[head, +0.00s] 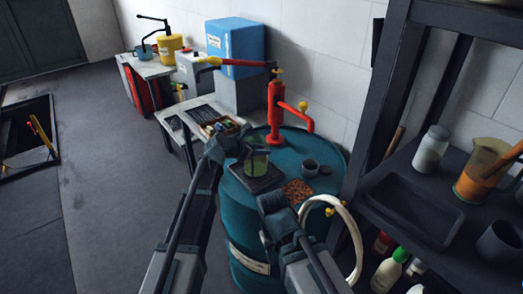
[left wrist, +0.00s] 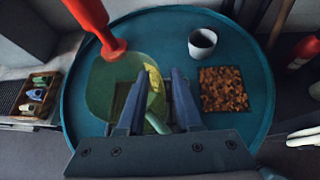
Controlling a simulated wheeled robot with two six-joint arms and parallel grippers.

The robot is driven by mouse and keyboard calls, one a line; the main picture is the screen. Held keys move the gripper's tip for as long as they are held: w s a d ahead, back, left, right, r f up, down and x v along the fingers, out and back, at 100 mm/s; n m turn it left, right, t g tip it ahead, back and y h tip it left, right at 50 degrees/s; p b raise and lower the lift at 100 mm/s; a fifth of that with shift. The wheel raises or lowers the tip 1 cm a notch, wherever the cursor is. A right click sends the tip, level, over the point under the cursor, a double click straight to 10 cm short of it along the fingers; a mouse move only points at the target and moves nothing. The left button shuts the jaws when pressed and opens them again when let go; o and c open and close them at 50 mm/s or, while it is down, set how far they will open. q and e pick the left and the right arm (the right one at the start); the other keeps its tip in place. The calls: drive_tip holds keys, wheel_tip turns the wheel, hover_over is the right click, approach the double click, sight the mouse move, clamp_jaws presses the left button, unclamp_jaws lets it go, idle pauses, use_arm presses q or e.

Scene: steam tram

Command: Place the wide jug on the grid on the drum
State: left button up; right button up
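The wide jug (head: 260,164), clear yellow-green, stands upright on the dark grid (head: 268,183) on top of the teal drum (head: 333,157). My left gripper (head: 239,147) is at the jug's near left side. In the wrist view its two fingers (left wrist: 157,78) stand apart on either side of the jug's handle, with a gap visible. My right gripper (head: 268,202) is low at the drum's near edge; its fingers are not clear.
A red pump (head: 275,118) rises from the drum behind the jug. A dark shelf (head: 405,212) holds a jar (head: 431,150) and an orange-filled jug (head: 478,175). A pale hose (head: 352,235) hangs beside the drum.

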use_arm(q)
drive_tip(key=p+v, duration=0.6)
drive_tip(key=v, duration=0.6)
drive_tip(key=shift+r+p, duration=0.2)
drive_tip(key=shift+p, duration=0.1)
